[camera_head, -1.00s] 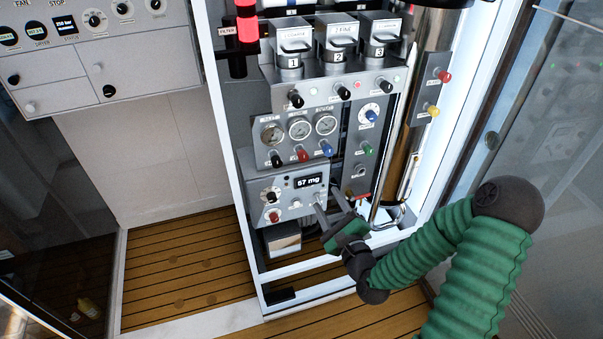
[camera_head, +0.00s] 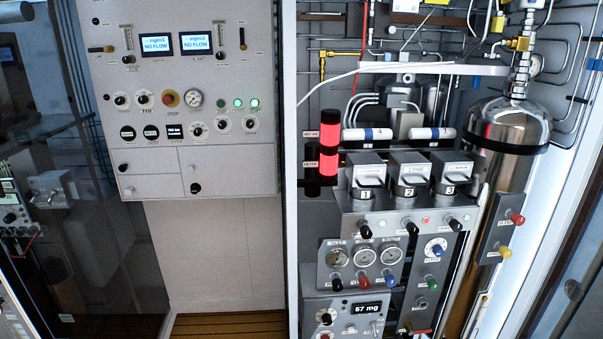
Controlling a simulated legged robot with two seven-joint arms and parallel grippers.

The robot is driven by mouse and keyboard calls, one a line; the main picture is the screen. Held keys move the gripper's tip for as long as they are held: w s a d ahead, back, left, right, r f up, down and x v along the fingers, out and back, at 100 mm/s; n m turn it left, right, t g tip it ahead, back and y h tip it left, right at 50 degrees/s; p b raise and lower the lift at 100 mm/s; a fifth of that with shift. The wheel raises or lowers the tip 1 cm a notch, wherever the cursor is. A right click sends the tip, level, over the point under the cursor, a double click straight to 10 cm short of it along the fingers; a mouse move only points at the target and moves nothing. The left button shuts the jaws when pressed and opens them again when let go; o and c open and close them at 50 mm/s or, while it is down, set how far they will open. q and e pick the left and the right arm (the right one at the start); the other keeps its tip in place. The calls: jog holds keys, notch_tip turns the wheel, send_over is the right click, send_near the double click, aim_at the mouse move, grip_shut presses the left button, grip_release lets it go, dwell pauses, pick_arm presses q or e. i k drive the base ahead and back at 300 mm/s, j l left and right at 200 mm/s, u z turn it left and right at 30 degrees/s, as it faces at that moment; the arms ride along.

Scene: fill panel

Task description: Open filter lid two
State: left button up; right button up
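Filter lid two (camera_head: 408,188) is the middle of three grey metal filter housings with a handle at its front, marked 2. It looks closed. Filter one (camera_head: 367,182) stands to its left and filter three (camera_head: 451,182) to its right, both looking closed too. Below them is a metal panel with small knobs and indicator lights (camera_head: 409,219), one glowing red. Neither of my grippers shows in the head view now.
A tall steel tank (camera_head: 508,140) stands to the right. Gauges (camera_head: 364,256) and a 57 mg display (camera_head: 367,309) sit below. A white control panel (camera_head: 185,110) is at left. The cabinet frame (camera_head: 291,180) borders the opening.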

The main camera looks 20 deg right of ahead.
aim_at(411, 168)
jog(key=z, duration=1.25)
